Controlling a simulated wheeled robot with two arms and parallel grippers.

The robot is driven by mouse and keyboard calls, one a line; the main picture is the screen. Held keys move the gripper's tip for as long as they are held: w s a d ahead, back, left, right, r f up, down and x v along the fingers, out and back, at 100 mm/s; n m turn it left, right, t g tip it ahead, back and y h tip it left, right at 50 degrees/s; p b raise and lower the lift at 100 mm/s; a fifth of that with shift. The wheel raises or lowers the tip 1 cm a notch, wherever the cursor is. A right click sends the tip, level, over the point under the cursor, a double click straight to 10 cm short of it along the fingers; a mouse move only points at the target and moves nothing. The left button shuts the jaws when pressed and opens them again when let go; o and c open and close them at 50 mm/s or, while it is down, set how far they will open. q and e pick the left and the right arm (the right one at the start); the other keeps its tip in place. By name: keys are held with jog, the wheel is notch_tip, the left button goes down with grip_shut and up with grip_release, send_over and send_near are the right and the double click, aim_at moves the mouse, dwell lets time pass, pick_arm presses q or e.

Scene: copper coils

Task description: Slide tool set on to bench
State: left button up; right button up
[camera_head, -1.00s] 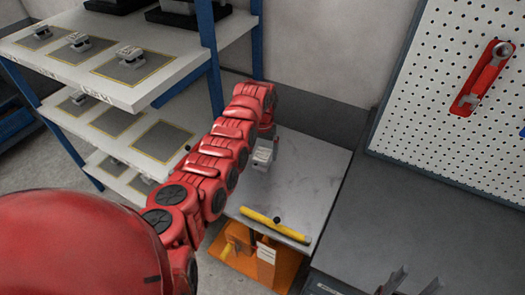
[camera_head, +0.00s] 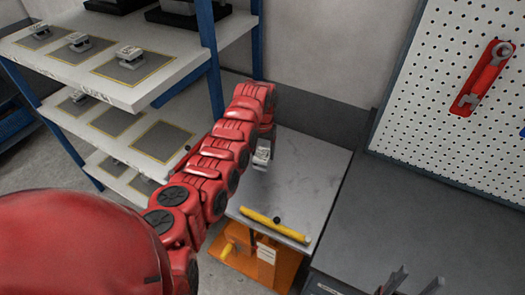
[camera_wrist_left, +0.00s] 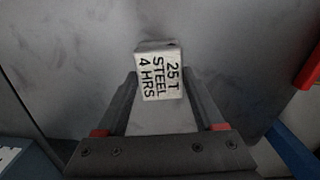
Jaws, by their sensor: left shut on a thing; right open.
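The tool set is a small grey metal block (camera_head: 262,152) with a white label (camera_wrist_left: 160,75) reading "25 T STEEL 4 HRS". In the left wrist view my left gripper (camera_wrist_left: 159,90) has a finger on each side of it and is shut on it. In the head view the block is over the far part of a grey metal tabletop (camera_head: 305,170); I cannot tell if it touches. The dark grey bench (camera_head: 420,215) is to the right. My right gripper (camera_head: 409,284) is open and empty at the bottom right, partly cut off.
The grey tabletop has a yellow handle (camera_head: 274,225) at its near edge and an orange base (camera_head: 265,264). A shelf rack (camera_head: 150,92) with similar tool sets stands left. A pegboard (camera_head: 455,100) holding a red tool rises behind the bench. The bench top is mostly clear.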

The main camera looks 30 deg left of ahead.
pick_arm(q)
jog(key=shift+d, duration=0.55)
jog(key=d, duration=0.3)
jog(key=s+d+p, duration=0.1)
jog(key=d, duration=0.2)
jog(key=d+p, duration=0.1)
jog(key=d, duration=0.2)
jog(key=shift+s+d, duration=0.2)
jog(key=shift+d, duration=0.2)
jog(key=shift+s+d+b, duration=0.15)
jog(key=shift+s+d, duration=0.1)
jog(key=shift+d, duration=1.55)
jog(key=shift+s+d+b, duration=0.15)
jog(key=shift+s+d, duration=0.15)
jog(key=shift+d, duration=1.55)
jog(key=shift+s+d+b, duration=0.15)
jog(key=shift+s+d, duration=0.1)
jog(key=shift+d, duration=1.55)
jog(key=s+d+b, duration=0.1)
jog(key=d+b, duration=0.1)
jog(key=d, duration=0.5)
jog(key=s+d+b, duration=0.1)
jog(key=d+b, duration=0.1)
jog(key=d, duration=0.5)
jog(key=d+b, duration=0.2)
jog(key=d, duration=0.4)
jog(key=shift+s+d+b, duration=0.35)
jog(key=shift+s+d, duration=0.05)
jog(key=o, duration=1.4)
